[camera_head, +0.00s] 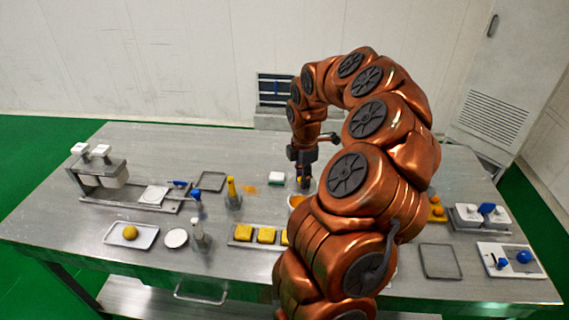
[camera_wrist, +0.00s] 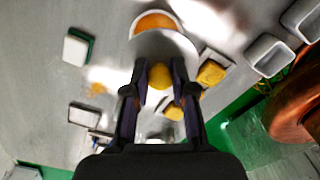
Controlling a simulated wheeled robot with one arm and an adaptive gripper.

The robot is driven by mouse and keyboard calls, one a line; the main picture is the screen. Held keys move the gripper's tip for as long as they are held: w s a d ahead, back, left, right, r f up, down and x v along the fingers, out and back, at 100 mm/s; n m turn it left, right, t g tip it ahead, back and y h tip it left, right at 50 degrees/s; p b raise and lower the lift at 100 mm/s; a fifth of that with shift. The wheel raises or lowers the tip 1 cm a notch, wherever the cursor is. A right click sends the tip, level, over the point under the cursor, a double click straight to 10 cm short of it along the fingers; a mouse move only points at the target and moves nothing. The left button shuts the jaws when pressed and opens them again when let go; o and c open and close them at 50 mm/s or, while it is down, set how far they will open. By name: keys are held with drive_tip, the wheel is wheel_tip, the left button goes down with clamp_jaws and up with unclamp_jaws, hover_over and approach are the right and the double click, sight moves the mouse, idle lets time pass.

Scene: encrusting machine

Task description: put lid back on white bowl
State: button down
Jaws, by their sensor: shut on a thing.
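My gripper (camera_head: 304,182) hangs over the middle of the table. In the wrist view my gripper (camera_wrist: 159,72) is shut on a round yellow knob (camera_wrist: 160,78). The knob appears to belong to a pale lid (camera_wrist: 172,44), whose edge shows just beyond the fingertips. The white bowl (camera_wrist: 138,34) with orange contents lies just beyond the lid, and the lid hides part of it. In the head view the bowl's orange contents (camera_head: 296,201) show beside my arm, which covers the rest. I cannot tell how high the lid is above the bowl.
A tray of yellow blocks (camera_head: 240,234) lies in front of the bowl. Bottles (camera_head: 233,194) and a green-and-white block (camera_head: 276,178) stand to the left. A tray with a yellow ball (camera_head: 113,233) and a white dish (camera_head: 176,238) lie front left. A tray with blue items (camera_head: 511,262) is front right.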

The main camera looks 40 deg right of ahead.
drive_tip(key=shift+w+f, duration=0.1)
drive_tip(key=shift+w, duration=0.25)
drive_tip(key=shift+s+d+f+b, duration=0.1)
drive_tip(key=shift+f+b, duration=0.4)
drive_tip(key=shift+f, duration=0.75)
drive_tip(key=shift+f+b, duration=0.85)
drive_tip(key=shift+f, duration=1)
drive_tip(key=shift+d, duration=0.1)
drive_tip(key=shift+f+b, duration=0.15)
drive_tip(key=shift+b, duration=0.4)
idle(0.4)
drive_tip(key=c, duration=0.9)
unclamp_jaws()
